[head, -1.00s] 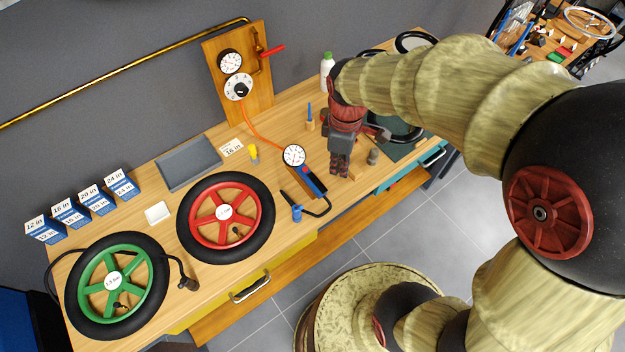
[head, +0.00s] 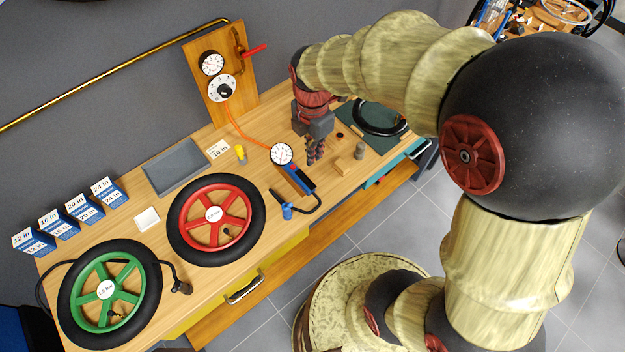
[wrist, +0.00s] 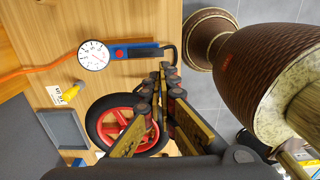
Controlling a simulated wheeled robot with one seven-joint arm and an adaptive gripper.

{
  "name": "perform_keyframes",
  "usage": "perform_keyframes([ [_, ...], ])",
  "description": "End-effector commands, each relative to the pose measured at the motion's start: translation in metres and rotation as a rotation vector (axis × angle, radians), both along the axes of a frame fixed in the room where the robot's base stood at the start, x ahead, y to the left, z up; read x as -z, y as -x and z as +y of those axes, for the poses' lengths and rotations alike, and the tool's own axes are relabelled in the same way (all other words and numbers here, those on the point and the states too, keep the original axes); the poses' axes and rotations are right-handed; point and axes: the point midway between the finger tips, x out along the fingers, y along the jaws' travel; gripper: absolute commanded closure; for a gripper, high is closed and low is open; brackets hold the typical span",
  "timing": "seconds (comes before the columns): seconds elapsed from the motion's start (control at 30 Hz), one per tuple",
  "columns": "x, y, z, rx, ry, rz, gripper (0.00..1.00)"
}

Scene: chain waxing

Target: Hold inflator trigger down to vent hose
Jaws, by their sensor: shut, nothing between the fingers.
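The inflator lies on the wooden bench with a round white gauge (head: 281,154) and a blue-and-black handle (head: 299,179). In the wrist view its gauge (wrist: 93,55) and blue handle (wrist: 138,52) show clearly, with a red trigger (wrist: 119,54) on the handle. An orange hose (head: 240,128) runs from the gauge to the wall panel. A black hose leads from the handle to a blue chuck (head: 287,211). My gripper (head: 313,155) points down just right of the inflator, shut and empty. In the wrist view the fingertips (wrist: 168,72) appear beside the handle's black end; contact cannot be told.
A red-spoked wheel (head: 216,219) and a green-spoked wheel (head: 109,290) lie to the left. A grey tray (head: 175,167) lies behind the red wheel.

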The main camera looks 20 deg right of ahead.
Motion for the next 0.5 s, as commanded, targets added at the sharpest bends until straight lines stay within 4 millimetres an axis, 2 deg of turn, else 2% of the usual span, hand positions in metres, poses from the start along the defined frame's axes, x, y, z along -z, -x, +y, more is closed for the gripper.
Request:
perform_keyframes([
  [0.13, 0.003, 0.0, 0.0, 0.001, 0.0, 0.001, 1.0],
  [0.27, 0.017, 0.001, 0.0, 0.001, 0.0, 0.002, 1.0],
  [0.5, 0.062, 0.001, 0.0, 0.001, 0.0, 0.004, 1.0],
])
